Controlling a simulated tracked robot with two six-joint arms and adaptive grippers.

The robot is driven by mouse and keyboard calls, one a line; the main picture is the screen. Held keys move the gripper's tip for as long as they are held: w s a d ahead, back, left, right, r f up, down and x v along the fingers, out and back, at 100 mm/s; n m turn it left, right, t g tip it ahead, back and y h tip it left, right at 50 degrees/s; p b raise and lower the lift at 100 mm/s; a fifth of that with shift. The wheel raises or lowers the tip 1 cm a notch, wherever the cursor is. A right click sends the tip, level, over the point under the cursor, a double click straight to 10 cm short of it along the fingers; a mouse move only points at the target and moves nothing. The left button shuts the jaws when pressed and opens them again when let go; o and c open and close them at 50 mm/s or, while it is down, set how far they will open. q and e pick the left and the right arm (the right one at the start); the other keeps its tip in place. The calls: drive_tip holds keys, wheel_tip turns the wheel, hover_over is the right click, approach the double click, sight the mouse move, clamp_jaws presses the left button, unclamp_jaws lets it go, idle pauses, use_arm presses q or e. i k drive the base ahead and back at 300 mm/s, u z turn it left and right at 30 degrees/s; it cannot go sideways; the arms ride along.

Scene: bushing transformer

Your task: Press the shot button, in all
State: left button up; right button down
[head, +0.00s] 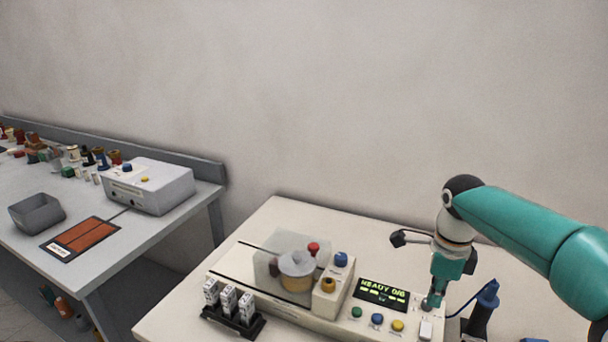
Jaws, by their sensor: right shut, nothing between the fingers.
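A cream test unit (270,304) stands on the near table. A green button (356,312), a blue button (377,319) and a yellow button (398,325) sit in a row below the display. A white rocker-like piece (425,329) is at the right end. Labels are too small to read, so I cannot tell which is the shot button. My right gripper (431,301) points down, shut and empty, over the unit's right end, right of the display. My left gripper is out of view.
A clear guard (268,258) stands by a grey-lidded pot (297,264). A black rack (233,320) holds several white blocks. A blue-topped tool (487,294) stands right of the unit. The left bench (110,250) carries a grey box (150,187) and a bin (37,214).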

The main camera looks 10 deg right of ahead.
sight(356, 312)
drive_tip(key=k, duration=1)
